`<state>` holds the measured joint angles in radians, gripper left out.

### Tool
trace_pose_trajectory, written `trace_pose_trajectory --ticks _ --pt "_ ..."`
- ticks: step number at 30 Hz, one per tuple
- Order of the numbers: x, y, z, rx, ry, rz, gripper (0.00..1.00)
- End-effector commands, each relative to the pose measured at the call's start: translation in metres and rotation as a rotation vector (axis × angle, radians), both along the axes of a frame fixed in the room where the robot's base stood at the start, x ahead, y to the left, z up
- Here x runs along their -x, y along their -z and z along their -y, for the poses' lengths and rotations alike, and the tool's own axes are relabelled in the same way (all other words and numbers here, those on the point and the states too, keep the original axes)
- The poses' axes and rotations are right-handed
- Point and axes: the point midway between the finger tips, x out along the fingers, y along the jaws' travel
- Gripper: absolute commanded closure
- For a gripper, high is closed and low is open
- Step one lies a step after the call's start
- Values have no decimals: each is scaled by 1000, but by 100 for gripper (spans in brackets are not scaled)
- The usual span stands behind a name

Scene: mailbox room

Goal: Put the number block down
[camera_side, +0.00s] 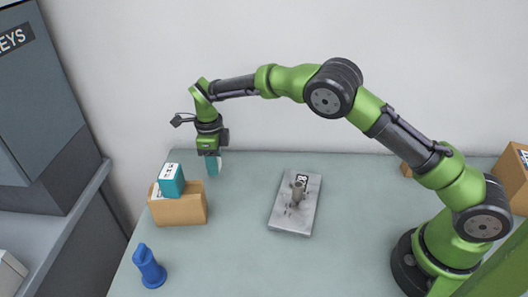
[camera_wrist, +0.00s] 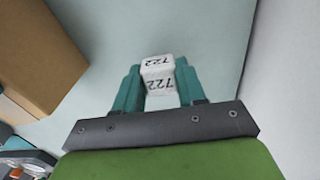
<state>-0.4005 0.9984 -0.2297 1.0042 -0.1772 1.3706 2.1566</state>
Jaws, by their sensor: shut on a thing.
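The number block (camera_wrist: 158,83) is a small white block with "722" printed on two of its faces. In the wrist view it sits between the teal fingers of my gripper (camera_wrist: 158,88), which are shut on it. In the side view my gripper (camera_side: 212,166) points down over the far left part of the grey-green table, just right of and behind a cardboard box. The block is hardly visible there behind the fingers. I cannot tell whether the block touches the table.
The cardboard box (camera_side: 180,209) carries a teal box with a white label (camera_side: 170,180). A blue stamp-like object (camera_side: 149,267) stands at the front left. A grey plate (camera_side: 290,217) with an upright metal piece lies mid-table. More cardboard (camera_side: 512,178) stands far right. Table between box and plate is clear.

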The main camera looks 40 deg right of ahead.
Motion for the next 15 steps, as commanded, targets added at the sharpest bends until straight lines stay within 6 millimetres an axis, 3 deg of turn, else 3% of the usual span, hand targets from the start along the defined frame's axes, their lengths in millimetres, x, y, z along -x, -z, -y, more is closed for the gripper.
trace_pose_trajectory --ticks 3,14,15 --pt "0 13 0 -1 1 -1 89" --pt "0 17 0 1 1 -1 89" --pt "0 16 0 0 1 0 54"
